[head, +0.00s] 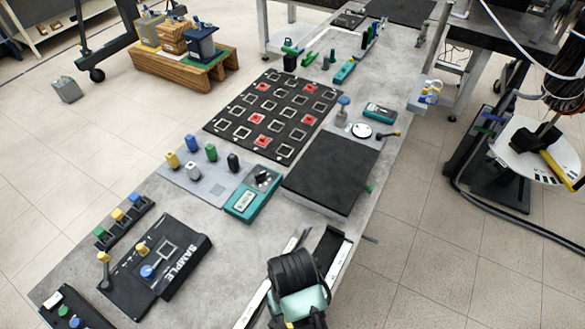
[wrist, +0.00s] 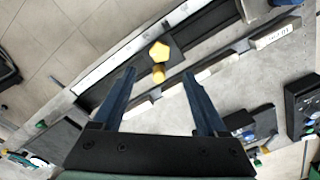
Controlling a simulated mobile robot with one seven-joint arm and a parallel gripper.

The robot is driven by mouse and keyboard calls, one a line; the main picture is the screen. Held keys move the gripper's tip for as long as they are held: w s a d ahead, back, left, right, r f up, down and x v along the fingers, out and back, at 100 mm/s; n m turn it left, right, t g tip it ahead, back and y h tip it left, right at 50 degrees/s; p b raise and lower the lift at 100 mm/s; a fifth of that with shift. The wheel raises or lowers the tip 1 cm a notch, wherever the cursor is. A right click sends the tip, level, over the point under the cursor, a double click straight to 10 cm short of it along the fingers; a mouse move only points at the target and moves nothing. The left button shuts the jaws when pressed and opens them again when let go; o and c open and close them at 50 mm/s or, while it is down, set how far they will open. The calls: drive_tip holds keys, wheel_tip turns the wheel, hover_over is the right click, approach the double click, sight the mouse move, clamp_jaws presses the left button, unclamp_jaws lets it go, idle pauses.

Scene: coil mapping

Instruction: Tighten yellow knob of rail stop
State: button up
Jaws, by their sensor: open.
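In the wrist view, a yellow faceted knob (wrist: 159,51) sits on a dark block on the rail (wrist: 95,71), with a smaller yellow piece (wrist: 158,74) just below it. My gripper (wrist: 159,71) is open, with its two dark blue fingers spread on either side of the line of the knob. The larger knob lies beyond the fingertips, and nothing is clamped between them. In the head view, my dark and teal wrist hides much of the rail (head: 334,245) at the bottom. A small yellow bit shows under it, and I cannot tell what it is.
A flat black plate (head: 332,172) and a teal meter (head: 244,204) lie beyond the rail. The SAMPLE box (head: 180,285) is at left. Bare grey tabletop shows between the SAMPLE box and the rail.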

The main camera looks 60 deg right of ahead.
drive_tip(key=shift+r, duration=1.4)
drive_tip(key=w+r+n+t+h+b, duration=0.3)
drive_tip(key=w+r+t, duration=0.7)
drive_tip(key=w+r, duration=1.05)
drive_tip(key=w+a+r+n+t+b, duration=0.1)
drive_tip(key=w+a+r+t, duration=0.2)
drive_tip(key=r, duration=0.5)
drive_tip(key=w+a+r+t, duration=0.3)
drive_tip(key=a+r+t, duration=0.1)
drive_tip(key=r, duration=0.4)
drive_tip(key=s+a+r+n+t+y, duration=0.1)
drive_tip(key=s+a+r+t, duration=0.2)
drive_tip(key=r, duration=0.5)
drive_tip(key=s+a+r+n+t+y+b, duration=0.1)
drive_tip(key=s+a+r+t, duration=0.3)
drive_tip(key=r, duration=0.4)
drive_tip(key=s+a+r+t+y, duration=0.1)
drive_tip(key=s+a+r+t, duration=0.2)
drive_tip(key=r, duration=0.6)
drive_tip(key=shift+s+a+n+b, duration=0.4)
drive_tip(key=shift+s+a, duration=0.05)
drive_tip(key=shift+s, duration=0.4)
